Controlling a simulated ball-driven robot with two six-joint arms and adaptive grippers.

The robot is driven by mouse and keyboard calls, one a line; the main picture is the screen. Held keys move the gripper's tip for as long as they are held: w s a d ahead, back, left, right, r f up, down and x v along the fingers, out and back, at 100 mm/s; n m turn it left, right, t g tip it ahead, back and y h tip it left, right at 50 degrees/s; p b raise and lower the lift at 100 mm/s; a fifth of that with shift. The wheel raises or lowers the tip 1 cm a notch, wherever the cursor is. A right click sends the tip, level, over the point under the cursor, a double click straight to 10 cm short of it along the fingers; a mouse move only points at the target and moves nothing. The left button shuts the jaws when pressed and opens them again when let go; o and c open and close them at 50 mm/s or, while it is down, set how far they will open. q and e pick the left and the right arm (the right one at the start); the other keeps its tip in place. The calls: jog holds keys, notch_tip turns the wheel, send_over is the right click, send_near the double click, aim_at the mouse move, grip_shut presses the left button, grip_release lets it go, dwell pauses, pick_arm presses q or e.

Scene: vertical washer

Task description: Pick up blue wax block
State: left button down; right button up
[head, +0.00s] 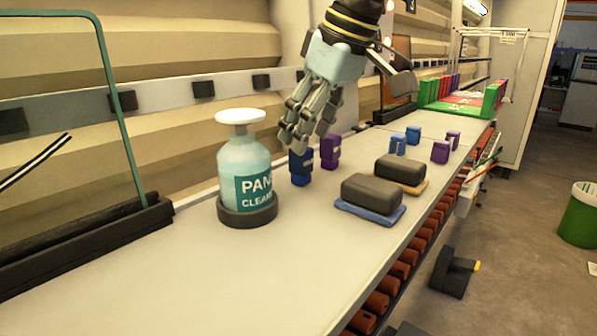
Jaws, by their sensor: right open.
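A dark blue block (301,168) stands upright on the pale bench, just right of the cleaner bottle. A purple block (330,152) stands close behind it to the right. My right gripper (305,138) reaches down from the top, open, with its fingers over the blue block and partly in front of its top. I cannot tell whether the fingers touch it. Nothing shows held. Smaller blue pieces (413,135) (397,145) stand farther along the bench beside purple ones (440,152). Which blue one is wax is not readable. My left gripper is out of view.
The cleaner bottle (246,172), with a white top and dark base, stands close left of the blue block. Two dark sponge-like blocks (371,190) (400,170) lie on flat pads at right. A glass panel (70,120) stands at left. The near bench surface (190,280) is clear.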

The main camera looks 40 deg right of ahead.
aim_at(302, 157)
jog(key=shift+w+d+f, duration=0.1)
jog(key=shift+f, duration=0.65)
jog(key=b+x, duration=0.1)
jog(key=x, duration=0.3)
jog(key=shift+r, duration=0.1)
jog(key=shift+w, duration=0.15)
jog(key=shift+c, duration=0.7)
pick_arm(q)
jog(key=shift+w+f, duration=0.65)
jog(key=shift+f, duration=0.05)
pick_arm(e)
grip_shut()
